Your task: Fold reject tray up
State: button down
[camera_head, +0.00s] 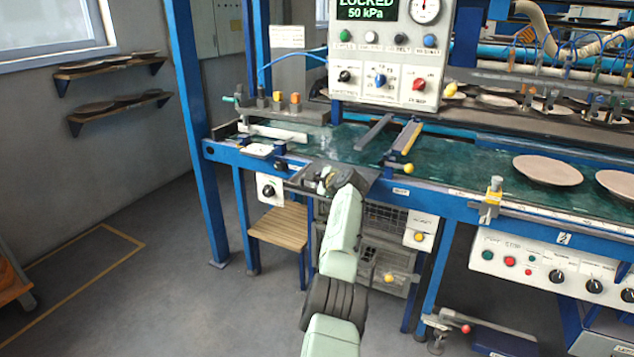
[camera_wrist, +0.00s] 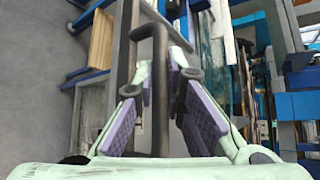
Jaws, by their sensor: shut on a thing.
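The reject tray (camera_head: 298,186) is a dark grey frame at the front edge of the green conveyor table in the head view. It sticks out from the edge and looks roughly level, but my gripper and arm cover part of it. My gripper (camera_head: 328,182) reaches up to it from below. In the wrist view, my gripper (camera_wrist: 163,88) has its purple-padded fingers on both sides of a dark bar (camera_wrist: 160,62), which looks like part of the tray. It is shut on this bar. The exact finger contact is hard to see.
A wooden stool (camera_head: 280,225) and grey crates (camera_head: 385,222) stand below the tray. A control box (camera_head: 385,50) hangs above the table. A blue post (camera_head: 187,130) stands left. A plate (camera_head: 547,170) lies on the green belt at right.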

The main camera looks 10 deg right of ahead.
jog(key=c, duration=1.7)
grip_release()
jog(key=shift+r, duration=0.1)
jog(key=shift+o, duration=0.2)
jog(key=shift+s, duration=0.1)
jog(key=v, duration=1.1)
jog(key=shift+s+r, duration=0.25)
jog(key=shift+s, duration=0.05)
